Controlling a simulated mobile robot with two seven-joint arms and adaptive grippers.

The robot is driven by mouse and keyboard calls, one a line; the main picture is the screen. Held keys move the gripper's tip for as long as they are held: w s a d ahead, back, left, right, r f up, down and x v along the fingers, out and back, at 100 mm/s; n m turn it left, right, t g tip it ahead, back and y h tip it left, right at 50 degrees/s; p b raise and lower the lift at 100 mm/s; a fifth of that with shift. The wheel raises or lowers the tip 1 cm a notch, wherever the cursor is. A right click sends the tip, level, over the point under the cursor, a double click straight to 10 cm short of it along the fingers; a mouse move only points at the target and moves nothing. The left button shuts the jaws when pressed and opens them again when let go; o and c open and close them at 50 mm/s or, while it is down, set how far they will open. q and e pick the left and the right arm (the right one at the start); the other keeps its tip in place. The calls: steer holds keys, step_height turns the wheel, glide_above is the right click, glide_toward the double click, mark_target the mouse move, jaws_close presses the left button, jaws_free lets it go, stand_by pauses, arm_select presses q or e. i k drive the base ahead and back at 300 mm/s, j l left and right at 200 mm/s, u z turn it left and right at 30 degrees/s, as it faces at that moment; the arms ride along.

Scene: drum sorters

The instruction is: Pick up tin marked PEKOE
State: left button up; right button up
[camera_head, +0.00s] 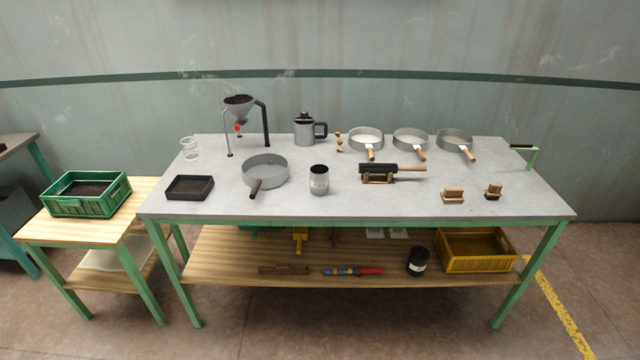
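A grey cylindrical tin (319,181) with a pale label stands upright near the front middle of the grey tabletop (350,205). A dark tin (418,262) with a pale label stands upright on the lower wooden shelf, left of a yellow crate. The lettering on both labels is too small to read, so I cannot tell which is marked PEKOE. Neither of my grippers is in view.
A grey pan (265,170) and black tray (189,188) lie left of the grey tin. A dark roller on a stand (378,172) is to its right.

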mark_target(319, 173)
steer(key=i+l, duration=0.35)
steer(key=l, duration=0.15)
steer(key=i+l+u, duration=0.1)
steer(key=i+l, duration=0.25)
steer(key=l, duration=0.1)
